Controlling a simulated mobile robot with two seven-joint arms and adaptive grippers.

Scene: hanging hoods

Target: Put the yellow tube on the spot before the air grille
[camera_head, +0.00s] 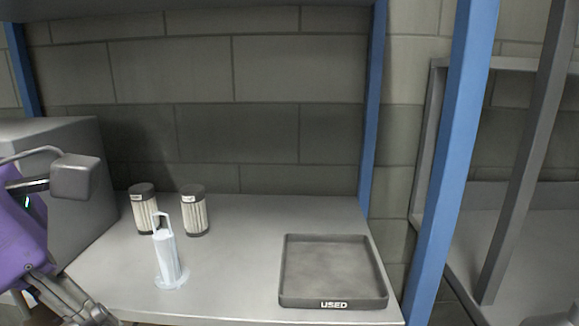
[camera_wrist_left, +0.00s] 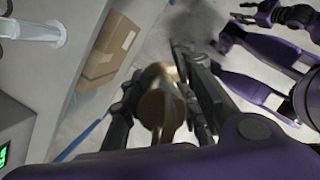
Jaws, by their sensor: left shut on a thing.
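My left gripper (camera_head: 92,314) is at the lower left of the head view, in front of the bench's front left part. In the left wrist view its dark fingers (camera_wrist_left: 170,88) are closed around a tan-brown, rounded thing (camera_wrist_left: 160,108), seen end-on, which looks like the yellow tube. The tube cannot be made out in the head view. I cannot make out an air grille or a marked spot in either view. In the left wrist view, part of my right arm shows at the upper right with a dark gripper (camera_wrist_left: 285,14); its jaws are unclear.
On the bench (camera_head: 225,280) stand a pale cylinder with a loop handle (camera_head: 168,258), two dark-capped pleated cartridges (camera_head: 146,212) (camera_head: 194,214) and a tray marked USED (camera_head: 332,266). A grey box (camera_head: 80,165) stands left. A cardboard box (camera_wrist_left: 108,50) is below the bench. Mid-bench is clear.

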